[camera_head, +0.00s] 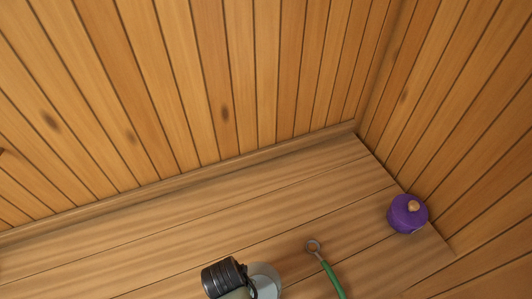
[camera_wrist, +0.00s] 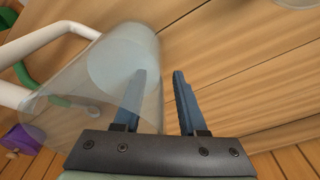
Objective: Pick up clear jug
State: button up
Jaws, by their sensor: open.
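The clear jug (camera_wrist: 85,80) fills the left half of the wrist view, a see-through body with a thick white handle (camera_wrist: 38,45) on its left. In the head view, a pale round part of the jug (camera_head: 268,280) shows beside my dark wrist, which hides the rest. My gripper (camera_wrist: 159,72) is open, with two blue-grey fingers. The left finger overlaps the jug's clear body and the right finger is outside it, so the jug's right edge lies between them in the picture. I cannot tell whether either finger touches the wall.
A green-handled tool with a ring end (camera_head: 325,264) lies right of the jug. A purple round pot with a wooden knob (camera_head: 408,213) stands by the right wall. Plank walls enclose the wooden surface (camera_head: 190,225), which is clear at left. A pale rounded thing (camera_wrist: 297,3) is cut off top right.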

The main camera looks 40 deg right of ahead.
jog(key=shift+f, duration=0.15)
grip_shut()
dwell(1.4)
